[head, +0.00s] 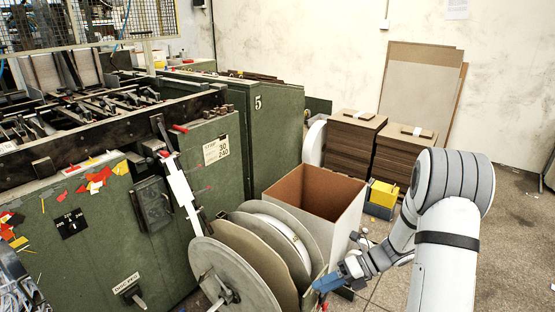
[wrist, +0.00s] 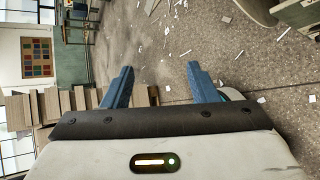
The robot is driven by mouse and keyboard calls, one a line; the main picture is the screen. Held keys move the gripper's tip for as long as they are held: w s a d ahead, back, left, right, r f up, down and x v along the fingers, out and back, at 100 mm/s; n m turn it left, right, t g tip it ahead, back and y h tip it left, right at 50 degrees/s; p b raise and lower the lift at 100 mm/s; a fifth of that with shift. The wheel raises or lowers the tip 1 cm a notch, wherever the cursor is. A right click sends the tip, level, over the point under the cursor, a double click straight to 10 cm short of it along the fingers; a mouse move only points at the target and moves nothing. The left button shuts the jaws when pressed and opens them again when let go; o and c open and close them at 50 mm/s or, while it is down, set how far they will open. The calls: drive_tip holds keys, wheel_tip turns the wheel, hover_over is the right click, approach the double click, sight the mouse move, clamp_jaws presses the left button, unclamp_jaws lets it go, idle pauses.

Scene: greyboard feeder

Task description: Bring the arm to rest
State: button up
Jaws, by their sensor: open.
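My gripper (head: 322,288) is at the lower middle of the head view, in front of an open-topped box and beside the large reels. Its blue fingers point left and down. My white arm with grey bands comes in from the right of the head view and is bent.
A box (head: 345,222) with a brown inside stands just behind my gripper. Large reels (head: 235,285) stand close at its left, before a green machine (head: 105,235). Floor (head: 515,240) is clear at right.

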drive_tip(key=s+r+n+t+h+p, duration=0.1)
drive_tip(key=s+r+n+h+p, duration=0.3)
drive_tip(key=r+n, duration=0.6)
drive_tip(key=s+d+r+n+t+h+p, duration=0.1)
drive_tip(key=s+r+n+h+p, duration=0.3)
drive_tip(key=s+r+n+p, duration=0.3)
drive_tip(key=s+d+r+n+t+h+p, duration=0.1)
drive_tip(key=s+r+n+h+p, duration=0.3)
drive_tip(key=r+n, duration=0.9)
drive_tip(key=s+r+t+p, duration=0.1)
drive_tip(key=s+r+p, duration=0.1)
drive_tip(key=r, duration=0.4)
drive_tip(key=shift+s+n, duration=0.3)
drive_tip(key=shift+s, duration=0.3)
